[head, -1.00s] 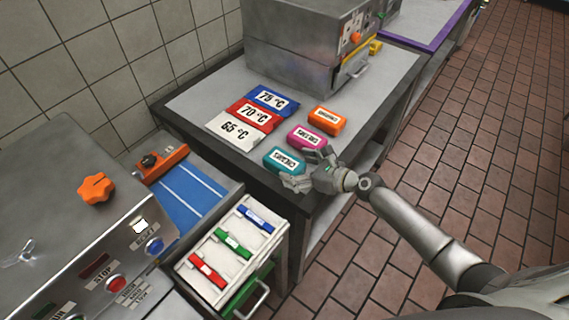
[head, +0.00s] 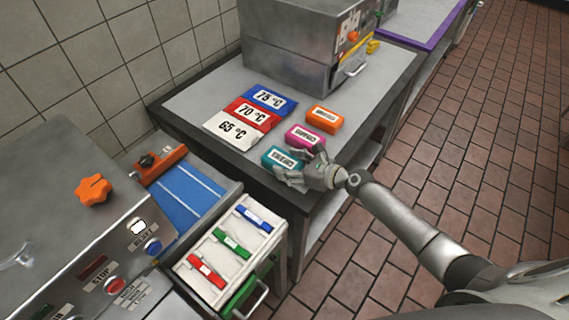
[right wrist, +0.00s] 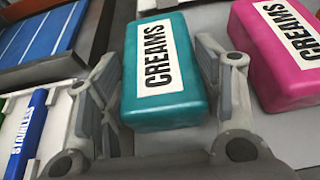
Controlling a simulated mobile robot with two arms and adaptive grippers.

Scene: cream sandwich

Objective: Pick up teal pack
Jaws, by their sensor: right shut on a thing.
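The teal pack (head: 279,156), labelled CREAMS, is at the front corner of the grey-topped table. My right gripper (head: 296,171) is over its near side. In the right wrist view the teal pack (right wrist: 185,108) is between the two fingers of the right gripper (right wrist: 157,62), one along each long side, and they are shut on it. I cannot tell whether its underside touches the table. My left gripper is not in view.
A pink pack (head: 305,139) stands close beside the teal one, near a finger. An orange pack (head: 325,119) is farther back. Temperature-marked packs (head: 250,113) lie left. A steel machine (head: 300,45) stands behind. A drawer with coloured-handled items (head: 232,252) is at front left.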

